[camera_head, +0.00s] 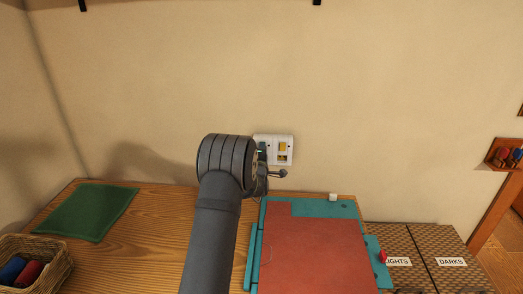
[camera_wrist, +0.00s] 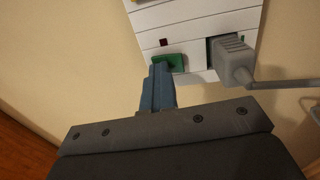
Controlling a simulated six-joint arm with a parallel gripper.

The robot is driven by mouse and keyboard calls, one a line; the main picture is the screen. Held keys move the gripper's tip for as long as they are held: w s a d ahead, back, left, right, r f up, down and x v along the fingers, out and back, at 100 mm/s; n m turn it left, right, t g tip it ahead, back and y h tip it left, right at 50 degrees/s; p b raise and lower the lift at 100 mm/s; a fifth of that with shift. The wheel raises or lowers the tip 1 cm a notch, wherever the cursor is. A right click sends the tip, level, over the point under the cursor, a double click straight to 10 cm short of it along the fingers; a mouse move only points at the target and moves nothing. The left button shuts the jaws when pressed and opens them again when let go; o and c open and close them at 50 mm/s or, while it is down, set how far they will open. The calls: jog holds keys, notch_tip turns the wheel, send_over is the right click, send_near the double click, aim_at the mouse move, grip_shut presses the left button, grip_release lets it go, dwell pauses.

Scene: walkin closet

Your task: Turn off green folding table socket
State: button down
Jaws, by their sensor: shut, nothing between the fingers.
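A white socket panel (camera_head: 288,137) is on the wall behind the desk, partly hidden by my arm. In the wrist view the panel (camera_wrist: 200,18) fills the top, with a green switch (camera_wrist: 172,62) and a small dark red indicator (camera_wrist: 163,42) above it. A grey plug (camera_wrist: 234,60) with a cable sits in the outlet right of the green switch. My gripper (camera_wrist: 160,68) is shut and empty, its blue fingertips at the lower left edge of the green switch. I cannot tell if they touch it. In the head view the fingertips are hidden behind my wrist.
A yellow switch (camera_head: 283,147) is on the same panel. Below lie a turquoise board with a red sheet (camera_head: 312,245), a green cloth (camera_head: 85,212) and a wicker basket (camera_head: 58,268). Boxes labelled LIGHTS and DARKS (camera_head: 452,240) stand at the right. The wall around the panel is bare.

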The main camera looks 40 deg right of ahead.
jog(key=shift+w+d+r, duration=0.1)
jog(key=shift+r, duration=0.45)
jog(key=r+v, duration=0.1)
jog(key=v, duration=1.3)
jog(key=shift+r, duration=0.55)
jog(key=f+x, duration=0.1)
jog(key=x, duration=0.7)
jog(key=s+a+f, duration=0.3)
jog(key=s+a, duration=0.1)
jog(key=shift+s, duration=0.1)
